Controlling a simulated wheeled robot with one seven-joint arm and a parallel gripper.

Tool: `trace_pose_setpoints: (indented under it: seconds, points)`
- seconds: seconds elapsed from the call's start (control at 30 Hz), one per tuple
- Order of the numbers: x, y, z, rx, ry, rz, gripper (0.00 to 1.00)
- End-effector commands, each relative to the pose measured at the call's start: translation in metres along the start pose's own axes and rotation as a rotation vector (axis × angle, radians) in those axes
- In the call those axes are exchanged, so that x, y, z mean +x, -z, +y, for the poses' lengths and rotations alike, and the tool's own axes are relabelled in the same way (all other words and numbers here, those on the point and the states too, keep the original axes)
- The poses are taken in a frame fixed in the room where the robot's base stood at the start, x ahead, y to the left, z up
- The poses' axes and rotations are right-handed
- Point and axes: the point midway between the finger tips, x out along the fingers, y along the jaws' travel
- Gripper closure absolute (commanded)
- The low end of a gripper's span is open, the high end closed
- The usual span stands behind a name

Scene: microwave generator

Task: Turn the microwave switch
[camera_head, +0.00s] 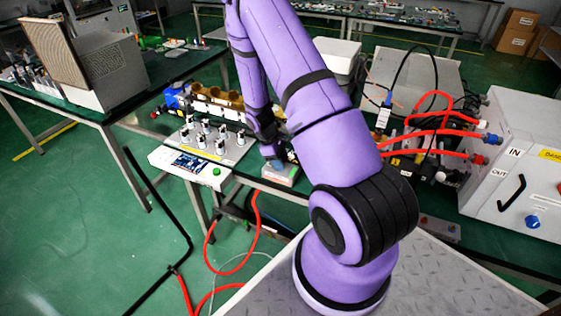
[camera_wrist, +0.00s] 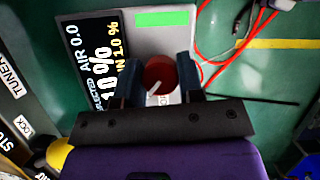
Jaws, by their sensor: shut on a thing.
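The microwave switch is a red round knob (camera_wrist: 158,74) with a white pointer line, on a pale panel (camera_wrist: 178,44) beside a dark display (camera_wrist: 92,60). The display reads "AIR 0.0", "10%" and "IN 1.0 %"; part of the text is hidden. My gripper (camera_wrist: 160,70) has one finger on each side of the knob and is shut on it. The pointer slants toward the lower left in the wrist view. In the head view my gripper (camera_head: 277,160) is low over a small pale box (camera_head: 282,174) at the table's front edge; the knob is hidden there.
A white unit with a blue screen and green button (camera_head: 216,171) stands left of my gripper. Yellow and blue parts (camera_head: 205,100) lie behind it. Red hoses (camera_head: 425,135) run to a white cabinet (camera_head: 520,160) at right. Another red hose (camera_head: 208,245) hangs below the table.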

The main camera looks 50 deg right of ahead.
Motion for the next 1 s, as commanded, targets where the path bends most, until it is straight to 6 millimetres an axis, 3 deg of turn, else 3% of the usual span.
trace_pose_setpoints:
  seconds: [0.5,1.0]
  points:
    - [-0.0002,0.0003,0.0004,0.310,0.127,0.001,0.89]
    - [-0.0003,0.0003,0.0003,0.365,0.150,0.001,0.89]
